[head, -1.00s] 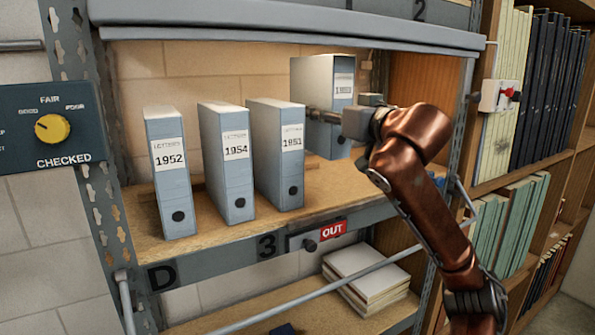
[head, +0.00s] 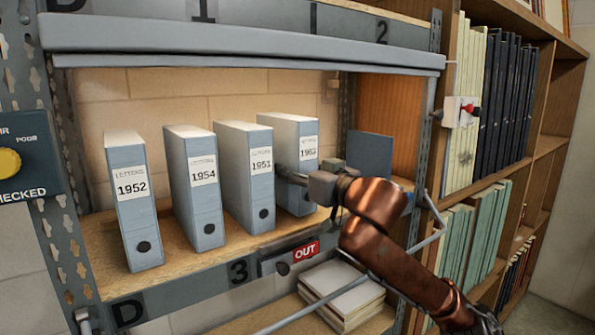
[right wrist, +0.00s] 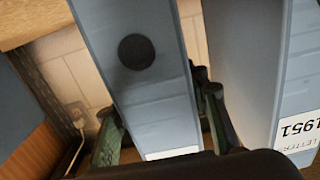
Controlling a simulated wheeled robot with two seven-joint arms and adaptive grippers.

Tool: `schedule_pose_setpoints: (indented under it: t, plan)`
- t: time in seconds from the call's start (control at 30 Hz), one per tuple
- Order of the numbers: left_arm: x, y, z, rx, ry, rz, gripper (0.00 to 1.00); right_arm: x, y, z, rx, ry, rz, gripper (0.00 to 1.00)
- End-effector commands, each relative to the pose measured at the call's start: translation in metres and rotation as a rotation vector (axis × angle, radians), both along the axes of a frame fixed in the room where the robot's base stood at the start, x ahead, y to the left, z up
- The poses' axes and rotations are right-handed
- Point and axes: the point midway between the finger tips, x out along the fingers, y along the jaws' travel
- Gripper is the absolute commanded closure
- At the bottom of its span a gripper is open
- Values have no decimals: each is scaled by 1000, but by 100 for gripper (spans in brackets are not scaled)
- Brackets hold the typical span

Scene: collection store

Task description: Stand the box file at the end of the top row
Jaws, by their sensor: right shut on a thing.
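The grey-blue box file (head: 306,150), its label reading about 1953, is upright at the right end of the row on the shelf (head: 190,262). My right gripper (head: 288,176) is shut on it from the right. In the right wrist view the fingers (right wrist: 160,125) lie either side of the box file (right wrist: 150,80). Files 1952 (head: 138,215), 1954 (head: 202,207) and 1951 (head: 256,195) stand to its left. A narrow gap separates it from 1951. I cannot tell whether its base touches the shelf. My left gripper is not in view.
A dark blue flat thing (head: 370,155) stands to the right on the shelf. A rail (head: 250,50) crosses above. A metal post (head: 425,150) bounds the right side. An OUT tag (head: 305,251) is on the shelf edge. Papers (head: 342,295) lie below.

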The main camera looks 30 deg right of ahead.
Motion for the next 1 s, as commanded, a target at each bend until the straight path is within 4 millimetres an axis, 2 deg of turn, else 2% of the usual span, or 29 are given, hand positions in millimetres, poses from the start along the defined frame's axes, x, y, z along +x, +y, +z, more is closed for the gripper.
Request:
schedule_pose_setpoints:
  t: [0.47,0.5,0.73,1.0]
  plan:
    - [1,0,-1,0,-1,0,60,-1,-1,-8,0,-5,-1,100]
    - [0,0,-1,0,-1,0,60,-1,-1,-9,0,0,-1,56]
    - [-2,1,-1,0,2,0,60,-1,-1,-9,0,0,-1,41]
    - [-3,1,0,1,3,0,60,-1,-1,-8,0,0,-2,41]
